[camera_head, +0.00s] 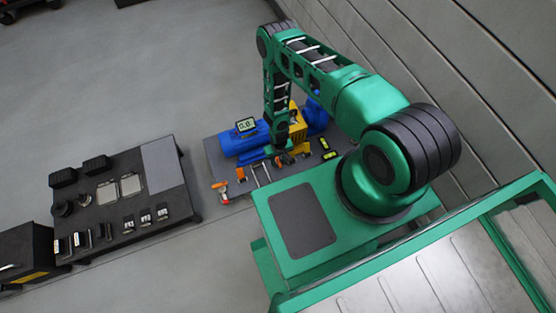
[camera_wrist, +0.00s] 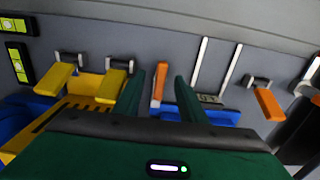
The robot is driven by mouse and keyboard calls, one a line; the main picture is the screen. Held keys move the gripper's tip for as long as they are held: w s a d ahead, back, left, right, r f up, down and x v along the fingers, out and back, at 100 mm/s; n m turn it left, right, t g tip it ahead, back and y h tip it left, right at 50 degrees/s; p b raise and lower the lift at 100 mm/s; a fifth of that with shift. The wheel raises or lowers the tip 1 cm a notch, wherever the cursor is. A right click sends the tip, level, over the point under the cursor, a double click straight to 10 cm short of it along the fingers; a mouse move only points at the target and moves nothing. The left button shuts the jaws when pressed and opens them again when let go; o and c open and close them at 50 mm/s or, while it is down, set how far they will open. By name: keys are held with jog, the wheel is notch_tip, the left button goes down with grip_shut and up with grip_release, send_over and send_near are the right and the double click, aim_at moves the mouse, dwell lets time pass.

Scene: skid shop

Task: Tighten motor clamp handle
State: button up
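My gripper (camera_wrist: 163,85) points down at the motor skid with its two green fingers apart. An upright orange handle (camera_wrist: 159,80) shows between the fingers, with no clear contact. Two yellow handles (camera_wrist: 55,79) on small brackets are left of the fingers, the nearer one (camera_wrist: 109,86) close to the left finger. Another orange handle (camera_wrist: 268,104) lies to the right. Which one is the motor clamp handle I cannot tell. In the head view my gripper (camera_head: 279,156) is beside the blue motor (camera_head: 243,142), with an orange handle (camera_head: 220,186) toward the front left. The fingers partly hide the motor.
Two spirit levels (camera_wrist: 18,66) lie on the grey skid plate (camera_wrist: 110,35). A pale U-shaped rod (camera_wrist: 232,65) stands right of the fingers. A yellow coupling guard (camera_head: 298,122) is by the motor.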

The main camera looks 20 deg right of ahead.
jog(key=shift+c, duration=0.7)
grip_shut()
jog(key=shift+m, duration=1.4)
jog(key=m, duration=0.2)
jog(key=shift+m, duration=0.4)
jog(key=shift+m, duration=1.5)
